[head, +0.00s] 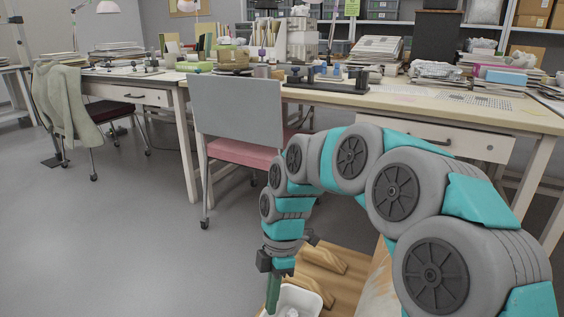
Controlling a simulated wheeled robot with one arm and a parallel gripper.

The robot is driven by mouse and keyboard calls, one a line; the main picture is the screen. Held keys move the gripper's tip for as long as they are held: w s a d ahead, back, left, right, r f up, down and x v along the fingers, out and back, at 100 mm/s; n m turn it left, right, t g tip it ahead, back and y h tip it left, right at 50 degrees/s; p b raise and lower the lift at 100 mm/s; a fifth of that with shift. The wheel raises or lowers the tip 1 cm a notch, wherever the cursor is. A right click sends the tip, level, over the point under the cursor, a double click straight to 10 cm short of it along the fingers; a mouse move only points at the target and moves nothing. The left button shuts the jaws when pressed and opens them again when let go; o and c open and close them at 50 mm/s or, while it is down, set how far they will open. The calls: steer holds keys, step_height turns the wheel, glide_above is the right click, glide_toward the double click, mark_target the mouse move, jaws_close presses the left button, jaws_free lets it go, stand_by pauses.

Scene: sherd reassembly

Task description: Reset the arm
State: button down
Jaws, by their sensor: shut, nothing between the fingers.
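My arm reaches in from the lower right and bends down to my gripper (272,304) near the bottom edge of the head view. The gripper points downward, with its dark green fingers shut and empty. Its tip is at the left part of a white tray (315,299), cut off by the frame edge. I cannot tell whether the tip touches the tray. A small pale piece (293,313) lies in the tray, only partly in view.
Wooden pieces (322,259) lie on a wooden surface behind the tray. A chair with a grey back (238,118) and red seat stands ahead, before a cluttered desk (420,100). Another chair with a draped garment (62,100) is at left. Grey floor (110,240) is open at left.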

steer(key=s+d+r+m+t+h, duration=0.1)
steer(key=s+d+m, duration=0.8)
steer(key=s+m, duration=0.25)
steer(key=s+d+r+m, duration=0.1)
steer(key=s+d+m, duration=0.7)
steer(key=s+m, duration=0.35)
step_height(320, 180, up, 12)
steer(key=p, duration=1.2)
steer(key=shift+s+r, duration=0.25)
